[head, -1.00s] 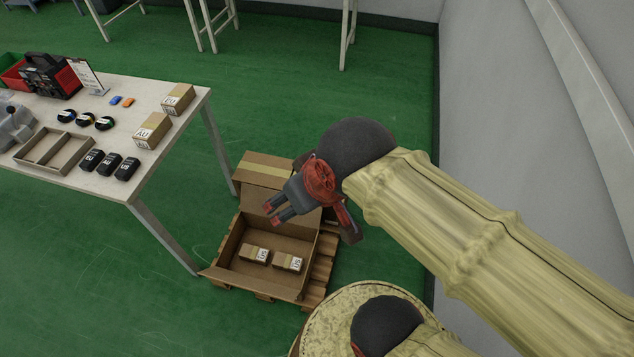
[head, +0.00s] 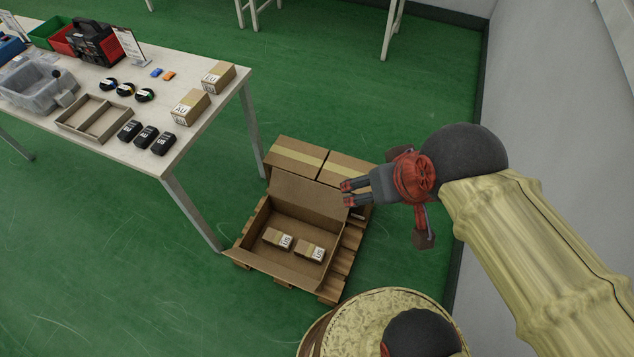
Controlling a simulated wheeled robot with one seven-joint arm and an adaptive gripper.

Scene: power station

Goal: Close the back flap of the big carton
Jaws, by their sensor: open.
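The big carton (head: 247,232) stands open on a wooden pallet, with two small US boxes (head: 277,239) inside on its floor. Its back flap (head: 308,192) stands up from the far edge, leaning back a little. A front flap (head: 285,272) is folded outward. My gripper (head: 347,192) is open and empty, with its fingertips pointing left at the upper right corner of the back flap. I cannot tell whether they touch it. The gripper hides part of the area behind that corner.
Two closed, taped cartons (head: 296,158) are behind the big carton. The pallet (head: 336,275) shows at its right. A table (head: 185,148) with boxes, trays and black items stands at the left, its leg near the carton. A grey wall is at the right.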

